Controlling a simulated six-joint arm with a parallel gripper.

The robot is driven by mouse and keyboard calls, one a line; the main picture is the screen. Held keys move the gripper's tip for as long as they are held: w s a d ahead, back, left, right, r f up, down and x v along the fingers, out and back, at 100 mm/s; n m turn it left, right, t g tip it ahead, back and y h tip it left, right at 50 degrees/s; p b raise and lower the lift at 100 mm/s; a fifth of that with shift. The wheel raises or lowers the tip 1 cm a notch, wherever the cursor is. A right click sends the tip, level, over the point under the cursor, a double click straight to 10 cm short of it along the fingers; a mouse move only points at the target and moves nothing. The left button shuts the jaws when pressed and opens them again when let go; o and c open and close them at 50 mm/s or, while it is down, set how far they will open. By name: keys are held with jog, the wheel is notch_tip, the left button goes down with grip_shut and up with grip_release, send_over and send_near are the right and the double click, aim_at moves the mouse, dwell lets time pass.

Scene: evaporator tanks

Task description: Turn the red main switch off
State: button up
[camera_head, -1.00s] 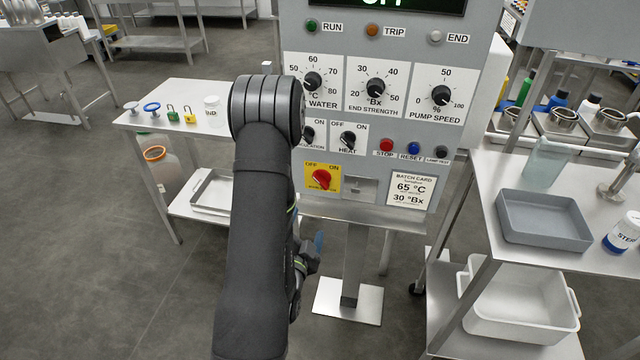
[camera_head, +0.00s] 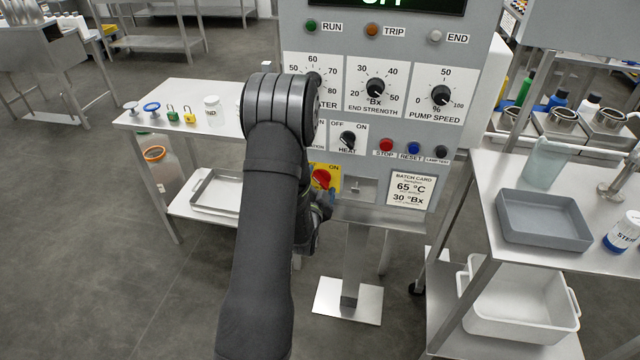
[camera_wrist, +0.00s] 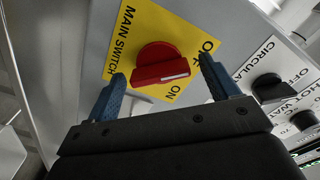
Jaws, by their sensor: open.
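The red main switch (camera_head: 321,179) sits on a yellow plate (camera_head: 334,183) low on the grey control panel. The switch also shows in the wrist view (camera_wrist: 158,66), with the OFF and ON labels beside it; its white mark lies on the side nearer ON. My gripper (camera_wrist: 163,70) is open, its two blue fingers on either side of the switch in the picture. I cannot tell whether they touch it. In the head view my gripper (camera_head: 326,206) is partly hidden by my arm, just below the plate, and the OFF label is covered.
Above are the heat knob (camera_head: 348,139) and other dials. The red stop button (camera_head: 386,145) and batch card (camera_head: 410,189) are to the right. Side tables stand left and right; the right one holds a grey tray (camera_head: 543,219). A circulation knob (camera_wrist: 268,88) is near the right finger.

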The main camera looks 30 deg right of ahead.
jog(key=shift+w+d, duration=0.1)
jog(key=c, duration=1)
jog(key=shift+o, duration=0.2)
jog(key=shift+n, duration=0.3)
jog(key=o, duration=1)
jog(key=shift+c, duration=0.2)
jog(key=v, duration=1.7)
